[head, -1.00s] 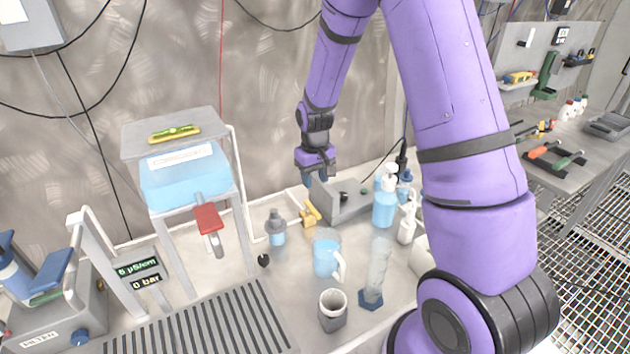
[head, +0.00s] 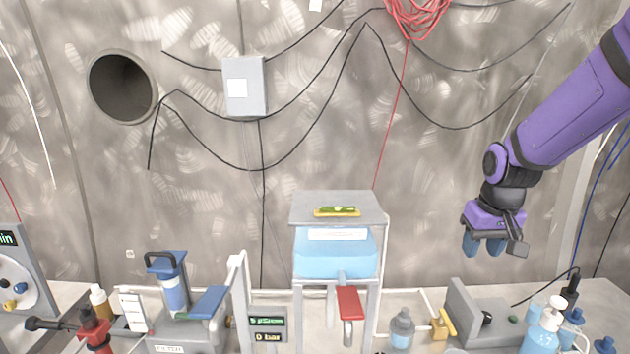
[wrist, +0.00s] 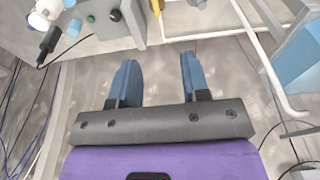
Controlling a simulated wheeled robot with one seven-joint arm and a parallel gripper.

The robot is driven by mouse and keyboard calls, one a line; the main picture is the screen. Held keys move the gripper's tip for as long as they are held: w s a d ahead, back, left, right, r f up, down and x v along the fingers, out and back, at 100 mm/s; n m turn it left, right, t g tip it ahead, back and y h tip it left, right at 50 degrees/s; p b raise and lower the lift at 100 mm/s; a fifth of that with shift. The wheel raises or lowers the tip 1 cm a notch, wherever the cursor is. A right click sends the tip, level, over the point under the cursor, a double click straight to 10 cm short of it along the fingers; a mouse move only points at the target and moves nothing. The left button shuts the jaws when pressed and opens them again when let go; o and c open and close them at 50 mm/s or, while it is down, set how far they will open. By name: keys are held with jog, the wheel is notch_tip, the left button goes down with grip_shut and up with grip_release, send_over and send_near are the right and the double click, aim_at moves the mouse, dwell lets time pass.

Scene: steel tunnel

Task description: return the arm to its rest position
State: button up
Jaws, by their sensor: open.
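My purple arm comes in from the right of the head view. My gripper (head: 485,245) hangs in the air above the right part of the bench, in front of the wall, with its blue fingers pointing down. In the wrist view my gripper (wrist: 158,75) shows two blue fingers spread apart with nothing between them. The gripper is open and empty, and touches nothing that I can see.

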jog(key=s+a+r+t, duration=0.1)
jog(key=s+r, duration=0.5)
jog(key=s, duration=0.5)
jog(key=s+a+r+t, duration=0.1)
jog(key=s+r+t, duration=0.1)
jog(key=s+r, duration=0.5)
jog(key=s, duration=0.4)
jog(key=shift+s+a+r, duration=0.25)
jog(key=shift+s+r, duration=0.05)
